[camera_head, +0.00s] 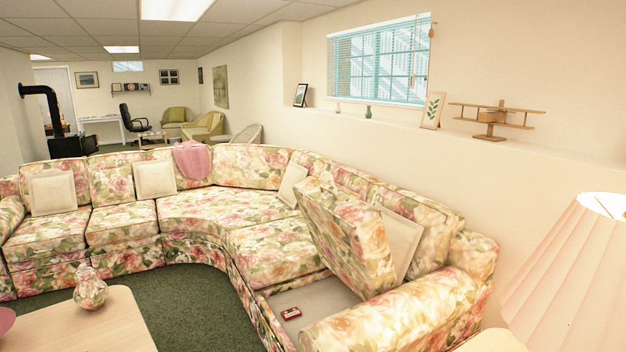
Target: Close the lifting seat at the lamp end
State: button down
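The lifting seat (345,232) at the lamp end of the floral sectional sofa (190,215) is raised. It is tilted up and leans back toward the backrest. Below it the pale storage compartment (318,296) is open, and a small red box-like item (291,313) lies inside near the front. The pleated pink lamp (572,270) stands at the right, beside the sofa's near armrest (400,315). A cream cushion (400,243) shows behind the raised seat. My gripper is not in view.
A light wooden coffee table (95,325) with a floral vase (90,288) stands at the lower left. Green carpet (200,308) is clear between table and sofa. A pale side table (492,341) shows at the bottom right. A wall ledge behind the sofa carries a wooden model plane (490,120).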

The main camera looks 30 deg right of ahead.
aim_at(348, 235)
jog(key=u, duration=0.3)
jog(key=i, duration=1.55)
jog(key=u, duration=0.05)
jog(key=k, duration=0.9)
jog(key=u, duration=0.15)
jog(key=i, duration=0.55)
